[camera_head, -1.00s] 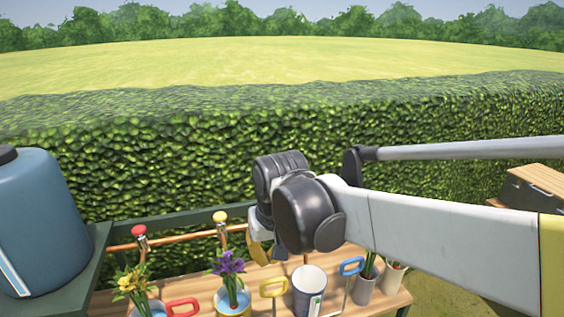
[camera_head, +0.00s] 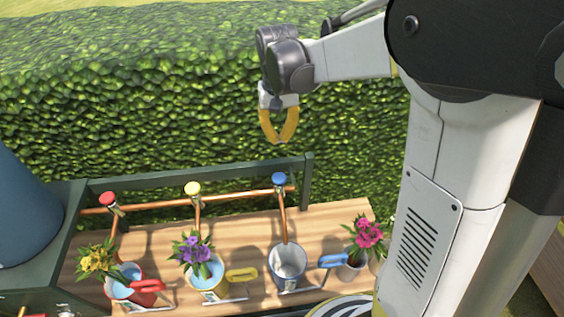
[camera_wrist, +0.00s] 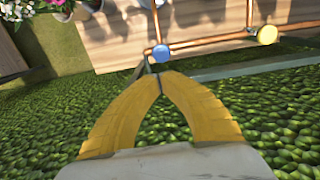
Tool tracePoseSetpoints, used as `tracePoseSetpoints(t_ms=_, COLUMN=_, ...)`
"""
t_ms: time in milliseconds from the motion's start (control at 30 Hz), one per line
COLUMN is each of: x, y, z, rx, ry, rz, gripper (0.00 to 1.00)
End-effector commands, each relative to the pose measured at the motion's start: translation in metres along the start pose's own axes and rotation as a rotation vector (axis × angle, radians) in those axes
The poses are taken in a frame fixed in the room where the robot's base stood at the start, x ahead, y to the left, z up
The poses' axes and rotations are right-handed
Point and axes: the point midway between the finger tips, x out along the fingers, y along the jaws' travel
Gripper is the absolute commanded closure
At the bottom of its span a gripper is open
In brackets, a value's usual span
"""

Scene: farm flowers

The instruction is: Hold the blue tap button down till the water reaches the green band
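In the wrist view the blue button (camera_wrist: 161,53) lies just beyond my fingertips. My gripper (camera_head: 279,141) hangs fingers down, above the blue button and apart from it. Its yellow fingertips (camera_wrist: 160,77) meet or nearly meet, with nothing visible between them. The bucket under the blue tap looks empty from here. A blue handle (camera_head: 333,261) stands beside it. I cannot make out a green band on the bucket.
A red button (camera_head: 107,199) and a yellow button (camera_head: 192,188) top the other taps, above containers with flowers. Pink flowers (camera_head: 368,231) stand right of the bucket. A green rail (camera_head: 240,170) runs behind the taps, before the hedge (camera_head: 150,120).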

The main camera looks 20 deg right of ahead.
Motion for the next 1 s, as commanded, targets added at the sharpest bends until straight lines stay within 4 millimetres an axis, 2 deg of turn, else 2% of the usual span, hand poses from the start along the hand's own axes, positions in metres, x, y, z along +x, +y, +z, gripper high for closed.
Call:
tracePoseSetpoints(t_ms=267, x=0.008, y=0.0, z=0.0, rx=0.0, ry=0.001, rz=0.0, gripper=1.0)
tracePoseSetpoints(t_ms=367, x=0.022, y=0.0, z=0.0, rx=0.0, ry=0.001, rz=0.0, gripper=1.0)
tracePoseSetpoints(t_ms=800, x=0.113, y=0.0, z=0.0, rx=0.0, ry=0.001, rz=0.0, gripper=1.0)
tracePoseSetpoints(t_ms=1000, x=0.135, y=0.0, z=-0.001, rx=0.0, ry=0.001, rz=0.0, gripper=1.0)
